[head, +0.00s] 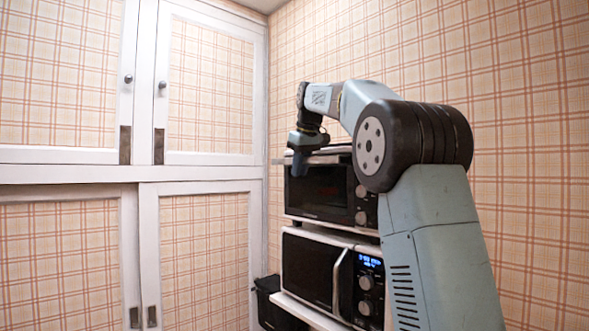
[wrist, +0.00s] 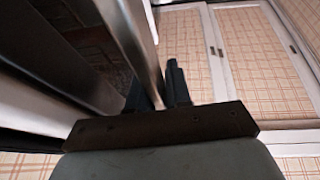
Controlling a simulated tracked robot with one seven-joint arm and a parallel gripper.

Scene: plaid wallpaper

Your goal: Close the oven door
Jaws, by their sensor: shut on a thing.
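The upper oven (head: 321,195) stands in the middle of the head view, with a dark glass front and two knobs at its right. Its door looks upright or nearly so; I cannot tell if a small gap is left. The silver handle bar (head: 281,161) runs along the door's top edge, partly hidden by my gripper. My gripper (head: 300,168) points down at the front of this edge. In the wrist view, the dark fingers (wrist: 158,88) are shut on the metal handle bar (wrist: 132,30), one finger on each side.
A microwave (head: 308,268) with an upright handle and a lit blue display stands below, on a white shelf. A black bin (head: 272,301) is at its lower left. White cupboards with plaid panels (head: 210,90) line the left wall. Plaid wall closes off the right.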

